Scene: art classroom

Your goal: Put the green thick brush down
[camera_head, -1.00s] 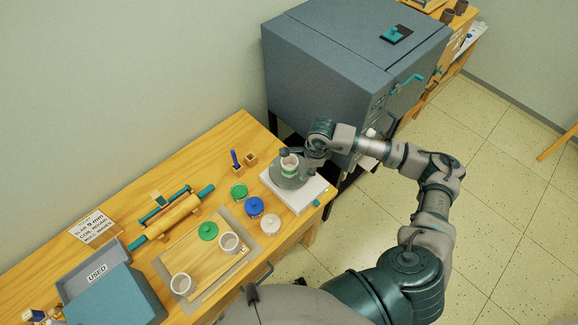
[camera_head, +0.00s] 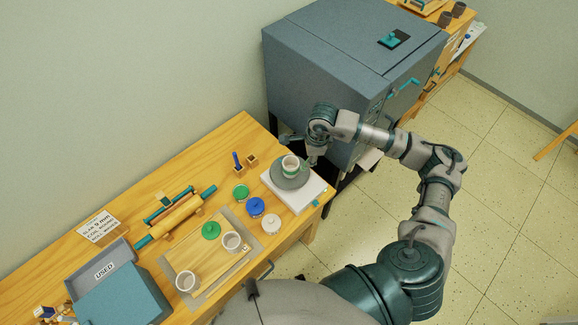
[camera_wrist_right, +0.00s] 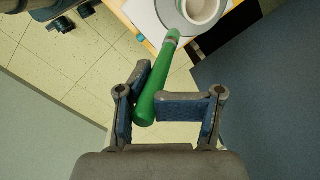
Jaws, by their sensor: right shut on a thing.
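My right gripper (camera_wrist_right: 158,100) is shut on the green thick brush (camera_wrist_right: 157,85); in the head view the gripper (camera_head: 308,158) is just right of the turntable, and the brush is hard to make out there. In the wrist view the brush slants from the jaws toward the turntable (camera_wrist_right: 178,22). A pale cup (camera_head: 290,163) with a green band stands on the grey turntable (camera_head: 289,180). A small wooden holder (camera_head: 251,160) stands behind, with a blue upright brush (camera_head: 236,158) beside it. My left gripper is not in view.
Green (camera_head: 241,190), blue (camera_head: 255,206) and white (camera_head: 271,223) jars stand left of the white base (camera_head: 309,194). A board (camera_head: 205,262) with cups, a rolling pin (camera_head: 176,217) and a "USED" box (camera_head: 118,295) lie farther left. A grey kiln (camera_head: 340,75) stands behind.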

